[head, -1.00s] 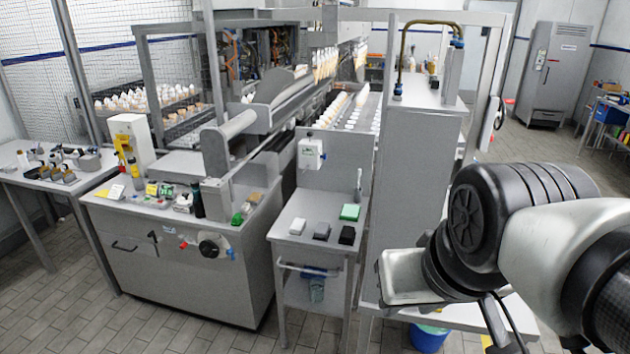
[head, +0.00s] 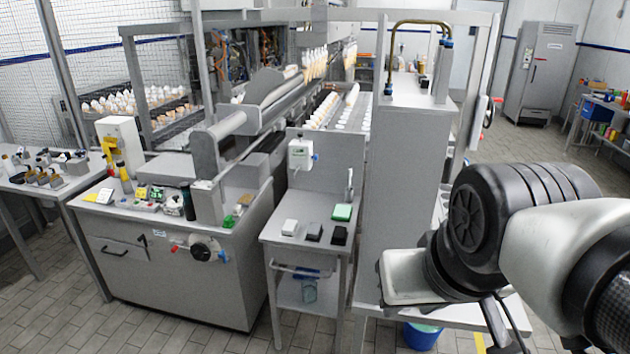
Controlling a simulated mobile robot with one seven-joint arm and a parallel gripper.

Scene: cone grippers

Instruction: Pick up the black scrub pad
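The black scrub pad (head: 339,235) looks like a small dark block. It lies near the front right corner of the small grey side table (head: 277,246) in the middle of the head view. A dark grey block (head: 313,232) lies just left of it, and a white block (head: 290,227) lies further left. A green pad (head: 342,212) lies behind it. My arm fills the lower right of the view, well to the right of the pad and apart from it. The fingers of my gripper do not show.
A tall grey cabinet (head: 403,190) stands right of the side table. A grey machine cabinet (head: 170,265) stands to the left. Tiled floor is open in front.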

